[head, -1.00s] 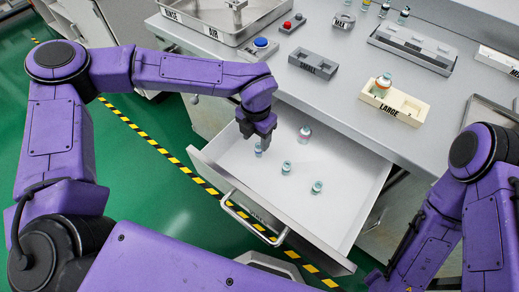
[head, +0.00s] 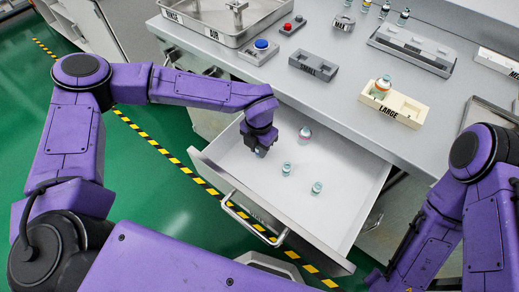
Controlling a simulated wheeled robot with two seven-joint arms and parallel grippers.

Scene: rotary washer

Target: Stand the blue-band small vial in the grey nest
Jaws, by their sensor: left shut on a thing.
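My left gripper (head: 261,151) points down into the open drawer and is shut on a small vial. Only a little of this vial shows between the fingertips, and its band colour cannot be made out. The grey nest (head: 313,65), a dark grey block labelled SMALL with recesses in its top, sits on the counter behind the drawer, up and right of the gripper. My right arm is at the right edge; its gripper is out of view.
Other vials stand in the white drawer (head: 335,222): one behind (head: 305,133), one in the middle (head: 287,168) and one to the right (head: 317,187). A cream LARGE nest (head: 411,109) holds an orange-banded vial (head: 381,87). Blue (head: 261,44) and red (head: 287,26) buttons stand left of the grey nest.

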